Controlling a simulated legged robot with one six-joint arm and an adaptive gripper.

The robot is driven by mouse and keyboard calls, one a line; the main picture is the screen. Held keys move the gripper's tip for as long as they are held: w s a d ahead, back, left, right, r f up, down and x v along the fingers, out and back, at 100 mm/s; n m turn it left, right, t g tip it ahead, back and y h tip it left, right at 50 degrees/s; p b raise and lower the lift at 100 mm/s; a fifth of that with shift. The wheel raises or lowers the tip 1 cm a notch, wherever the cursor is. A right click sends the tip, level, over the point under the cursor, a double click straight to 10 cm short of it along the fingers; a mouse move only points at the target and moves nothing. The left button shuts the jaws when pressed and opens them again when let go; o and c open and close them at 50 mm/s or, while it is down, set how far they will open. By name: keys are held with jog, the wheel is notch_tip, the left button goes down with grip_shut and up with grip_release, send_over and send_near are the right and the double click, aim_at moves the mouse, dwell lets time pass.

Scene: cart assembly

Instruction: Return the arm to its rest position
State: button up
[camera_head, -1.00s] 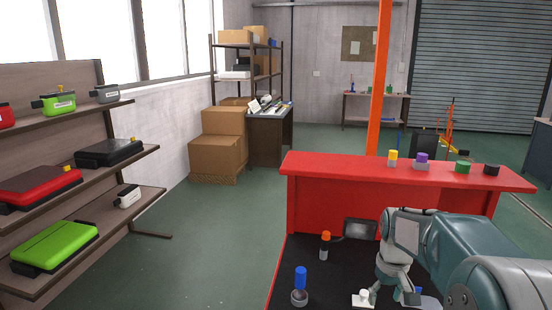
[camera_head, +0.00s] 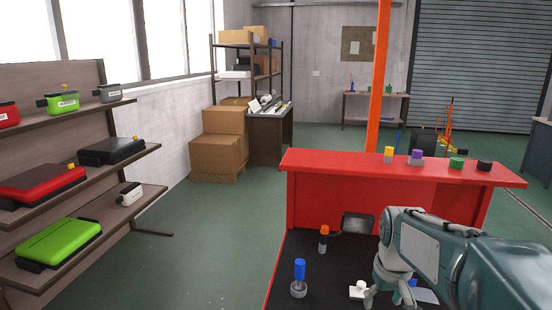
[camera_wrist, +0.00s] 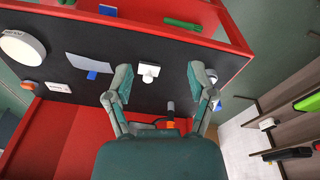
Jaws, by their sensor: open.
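My arm reaches in from the lower right of the head view, over the black tray (camera_head: 325,262) of the red cart (camera_head: 330,200). My gripper (camera_head: 383,298) is low over the tray, close to a small white block (camera_head: 357,289). In the wrist view my gripper (camera_wrist: 160,82) has its two fingers spread wide. The white block (camera_wrist: 148,71) shows between the fingertips, with nothing held. The exact height of the fingers above the tray is unclear.
A blue-capped cylinder (camera_head: 299,278) and an orange-capped one (camera_head: 323,239) stand on the tray. Several capped pieces, one yellow (camera_head: 388,154), line the red ledge. An orange post (camera_head: 378,75) rises behind. Shelves with cases (camera_head: 40,188) stand left; the floor between is clear.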

jog(key=s+a+r+t, duration=0.1)
jog(key=s+a+t, duration=0.1)
jog(key=s, duration=0.6)
jog(key=s+a+r+m+t, duration=0.1)
jog(key=s+a, duration=0.3)
jog(key=s, duration=0.5)
jog(key=shift+s+a+r+t, duration=0.15)
jog(key=shift+r+t, duration=0.45)
jog(key=shift+r, duration=0.05)
